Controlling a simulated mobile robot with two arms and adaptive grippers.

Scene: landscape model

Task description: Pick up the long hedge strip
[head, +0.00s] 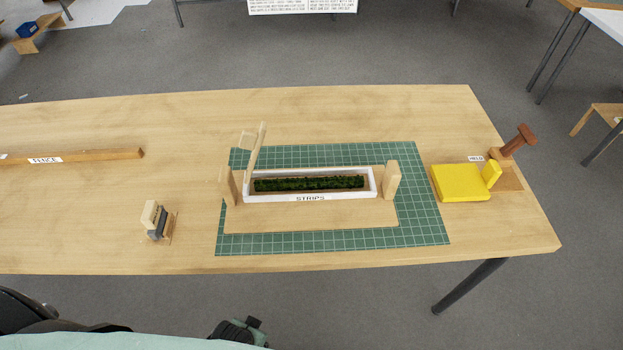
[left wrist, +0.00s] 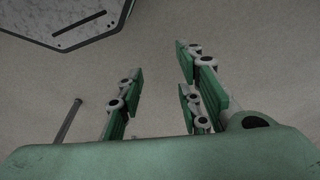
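The long hedge strip (head: 308,183), dark green and bushy, lies lengthwise in a white tray labelled STRIPS (head: 311,198). The tray stands on a wooden board (head: 310,217) over a green cutting mat (head: 425,225). My left gripper (left wrist: 158,62) shows in the left wrist view with its green-padded fingers apart and nothing between them. Grey floor lies beyond it, so it is away from the strip.
Upright wooden pieces stand at the tray's left end (head: 228,186) and right end (head: 391,180). A yellow block (head: 460,183) and a brown-handled tool (head: 517,140) are to the right. A FENCE bar (head: 100,156) and a small block stand (head: 155,220) are to the left.

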